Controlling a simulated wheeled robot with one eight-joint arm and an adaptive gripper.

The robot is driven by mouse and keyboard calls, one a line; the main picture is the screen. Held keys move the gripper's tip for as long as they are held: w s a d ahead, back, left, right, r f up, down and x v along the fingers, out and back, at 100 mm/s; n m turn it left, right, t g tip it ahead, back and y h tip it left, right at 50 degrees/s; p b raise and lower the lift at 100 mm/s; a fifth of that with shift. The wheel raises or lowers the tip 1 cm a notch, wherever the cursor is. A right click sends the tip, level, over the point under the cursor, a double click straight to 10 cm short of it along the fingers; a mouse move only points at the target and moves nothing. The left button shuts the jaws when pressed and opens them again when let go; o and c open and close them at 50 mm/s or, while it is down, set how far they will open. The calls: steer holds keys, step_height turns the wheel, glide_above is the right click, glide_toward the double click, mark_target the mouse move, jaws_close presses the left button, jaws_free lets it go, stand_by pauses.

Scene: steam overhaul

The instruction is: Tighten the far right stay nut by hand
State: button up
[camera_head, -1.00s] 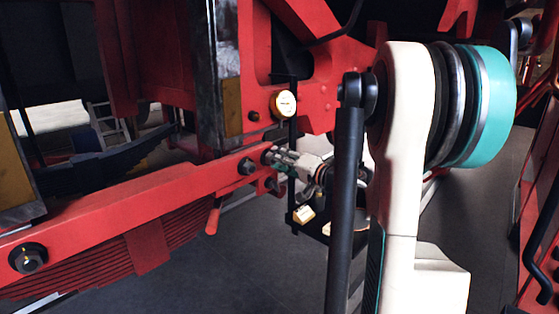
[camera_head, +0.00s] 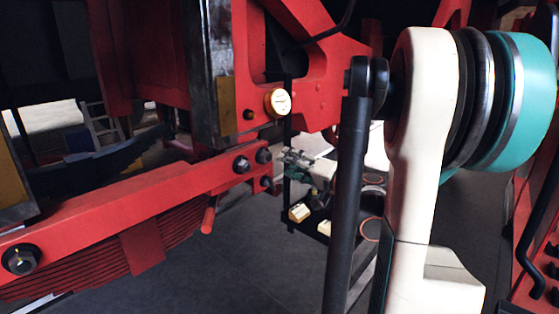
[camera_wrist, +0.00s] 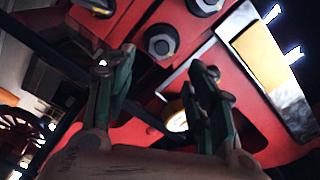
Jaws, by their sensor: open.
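Which nut this is, I cannot tell.
A round cream dial or tag (camera_head: 278,102) hangs above the beam end, close to my gripper. A large nut (camera_head: 21,260) sits at the beam's left end, above a leaf spring (camera_head: 85,268).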

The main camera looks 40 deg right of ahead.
steer(key=s, duration=0.5)
steer(key=shift+s+d, duration=0.2)
stand_by(0.3)
